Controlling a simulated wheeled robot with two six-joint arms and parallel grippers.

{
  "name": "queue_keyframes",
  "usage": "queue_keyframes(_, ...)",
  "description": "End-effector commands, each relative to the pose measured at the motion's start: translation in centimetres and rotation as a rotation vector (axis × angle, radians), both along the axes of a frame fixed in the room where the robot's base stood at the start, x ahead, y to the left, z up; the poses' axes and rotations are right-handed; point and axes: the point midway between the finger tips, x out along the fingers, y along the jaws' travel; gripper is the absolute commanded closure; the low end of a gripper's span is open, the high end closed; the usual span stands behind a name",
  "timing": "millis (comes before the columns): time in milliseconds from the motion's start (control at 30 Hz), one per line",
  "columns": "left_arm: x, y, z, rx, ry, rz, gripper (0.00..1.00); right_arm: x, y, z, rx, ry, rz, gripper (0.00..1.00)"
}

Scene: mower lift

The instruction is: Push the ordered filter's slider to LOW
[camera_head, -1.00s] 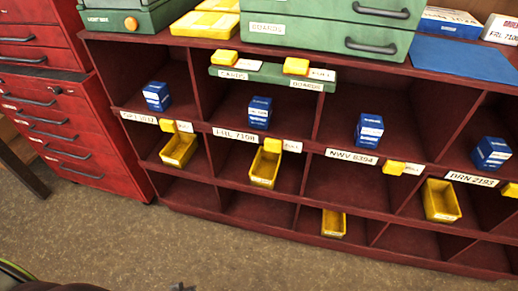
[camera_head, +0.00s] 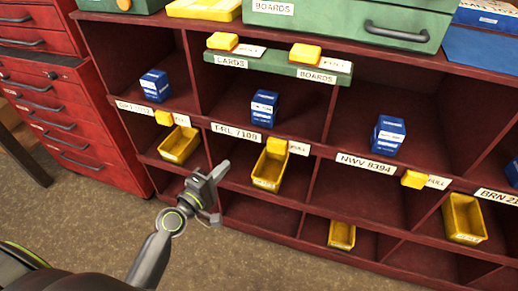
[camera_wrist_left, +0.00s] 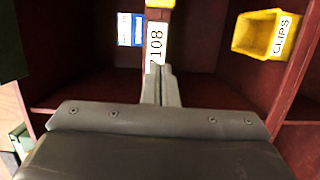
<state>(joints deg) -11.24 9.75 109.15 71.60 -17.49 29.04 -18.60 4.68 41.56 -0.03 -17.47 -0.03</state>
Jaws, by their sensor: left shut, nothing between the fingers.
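Yellow sliders sit on the shelf edges in the head view, beside labels. One slider (camera_head: 277,146) is right of the "FRL 7108" label (camera_head: 236,132), with a "FULL" tag on its right. Another (camera_head: 164,117) is by the far-left label, and another (camera_head: 414,179) is right of the "NWV 8394" label (camera_head: 366,164). Blue filter boxes (camera_head: 264,106) stand above these labels. My left gripper (camera_head: 221,168) is shut and empty, in front of the shelf, below and left of the 7108 slider. In the left wrist view its fingers (camera_wrist_left: 161,76) point toward the 7108 label (camera_wrist_left: 156,44); I cannot tell whether they touch.
Yellow bins (camera_head: 180,145) stand in the lower compartments; one (camera_head: 269,170) is right of my left gripper. A bin marked "CLIPS" (camera_wrist_left: 262,34) shows in the wrist view. A green rail (camera_head: 262,63) carries two more yellow blocks. A red drawer cabinet (camera_head: 68,120) is at left.

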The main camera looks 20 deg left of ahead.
Motion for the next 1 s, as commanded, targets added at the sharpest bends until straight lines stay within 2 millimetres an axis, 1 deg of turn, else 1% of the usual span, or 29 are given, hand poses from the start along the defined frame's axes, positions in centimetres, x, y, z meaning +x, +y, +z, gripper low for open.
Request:
queue_keyframes(100, 0.0, -0.1, 0.5, -0.011, -0.008, -0.004, 1.00, 0.0, 0.0, 0.0, 0.000, 0.001, 0.000, 0.64)
queue_keyframes(367, 0.0, -0.1, 0.4, -0.009, -0.008, -0.003, 1.00, 0.0, 0.0, 0.0, 0.000, 0.000, 0.000, 0.64)
queue_keyframes(467, 0.4, -0.2, 0.5, -0.009, -0.009, -0.003, 1.00, 0.0, 0.0, 0.1, 0.000, 0.000, 0.000, 0.64)
queue_keyframes(567, 1.4, -0.5, 0.5, -0.009, -0.009, -0.003, 1.00, -0.1, 0.0, 0.3, 0.000, 0.000, 0.000, 0.64)
queue_keyframes(667, 3.0, -1.0, 0.6, -0.010, -0.010, -0.004, 1.00, -0.3, 0.0, 0.5, 0.001, 0.000, 0.001, 0.64)
queue_keyframes(1000, 9.5, -2.8, 0.5, -0.009, -0.008, -0.004, 1.00, -0.5, 0.1, 0.8, 0.001, -0.005, 0.002, 0.64)
